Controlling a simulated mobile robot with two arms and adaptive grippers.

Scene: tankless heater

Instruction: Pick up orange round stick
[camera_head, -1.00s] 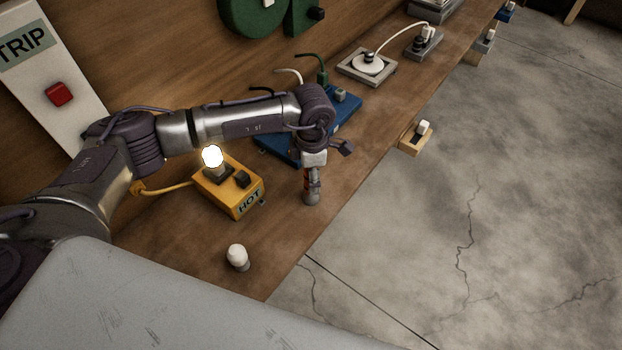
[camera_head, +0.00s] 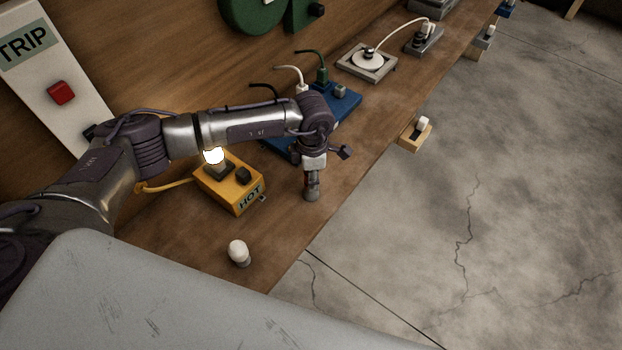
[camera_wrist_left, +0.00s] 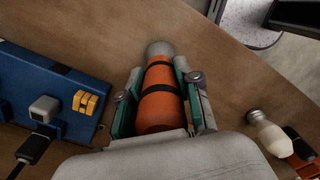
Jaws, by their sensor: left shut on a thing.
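The orange round stick (camera_wrist_left: 159,107) has black bands and a grey rounded end. It lies between the teal-padded fingers of my left gripper (camera_wrist_left: 160,85), which is shut on it. In the head view my left gripper (camera_head: 312,180) points down over the front part of the wooden bench. The stick's grey end (camera_head: 311,195) shows below the fingers; the gripper hides most of its orange body. I cannot tell whether the end touches the bench. My right gripper is not in view.
A yellow HOT box (camera_head: 230,188) with a lit bulb (camera_head: 214,156) stands left of the gripper. A loose white bulb (camera_head: 238,251) lies nearer. A blue box (camera_head: 340,102) with plugs is behind the gripper. The bench (camera_head: 350,190) is bare to the right, toward its edge.

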